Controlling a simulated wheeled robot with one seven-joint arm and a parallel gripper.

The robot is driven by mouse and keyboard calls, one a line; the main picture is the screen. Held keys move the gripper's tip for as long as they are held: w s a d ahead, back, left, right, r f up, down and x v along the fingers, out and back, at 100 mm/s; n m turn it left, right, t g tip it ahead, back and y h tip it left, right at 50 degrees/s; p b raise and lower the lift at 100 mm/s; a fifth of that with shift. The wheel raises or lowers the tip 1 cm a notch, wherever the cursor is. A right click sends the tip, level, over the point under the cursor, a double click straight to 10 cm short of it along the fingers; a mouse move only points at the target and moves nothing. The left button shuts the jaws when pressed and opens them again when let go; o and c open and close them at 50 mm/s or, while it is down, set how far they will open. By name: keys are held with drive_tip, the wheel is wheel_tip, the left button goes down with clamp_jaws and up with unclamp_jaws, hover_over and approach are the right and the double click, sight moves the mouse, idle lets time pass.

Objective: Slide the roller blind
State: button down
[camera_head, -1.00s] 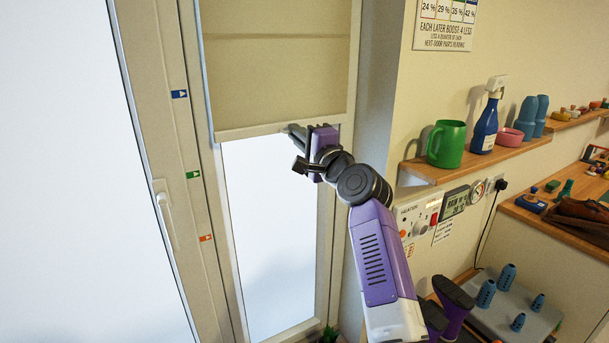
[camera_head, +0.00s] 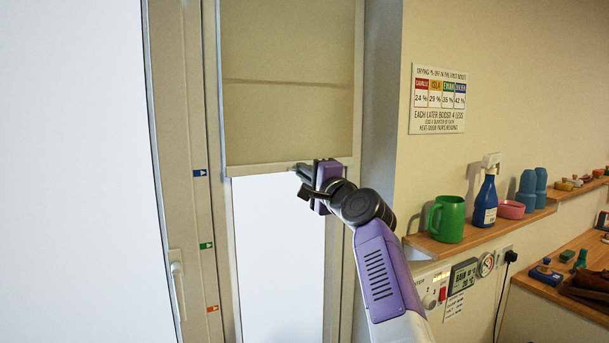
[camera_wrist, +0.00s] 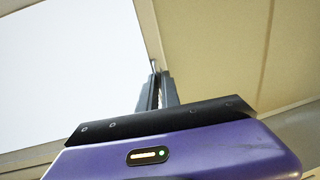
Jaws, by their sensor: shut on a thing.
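The beige roller blind (camera_head: 290,115) covers the upper part of the narrow window, with a faint horizontal line across its cloth. Its pale bottom bar (camera_head: 255,169) is about level with the blue arrow marker (camera_head: 200,173) on the frame. My gripper (camera_head: 303,173) is at the right part of this bar and is shut on it. The exact grip is hidden by the gripper's body in the head view. In the wrist view, the dark fingers (camera_wrist: 157,92) are close together at the bar's edge, with the tan blind (camera_wrist: 215,45) to their right.
Green (camera_head: 207,246) and orange (camera_head: 212,309) markers sit lower on the frame. A window handle (camera_head: 177,285) is at left. To the right of my arm, a shelf (camera_head: 480,233) bears a green mug (camera_head: 447,219) and a blue spray bottle (camera_head: 485,203).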

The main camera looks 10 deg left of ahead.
drive_tip(key=c, duration=1.6)
unclamp_jaws()
drive_tip(key=shift+o, duration=0.2)
drive_tip(key=b+v, duration=0.1)
drive_tip(key=v, duration=0.7)
drive_tip(key=shift+b, duration=0.35)
drive_tip(key=shift+w, duration=0.1)
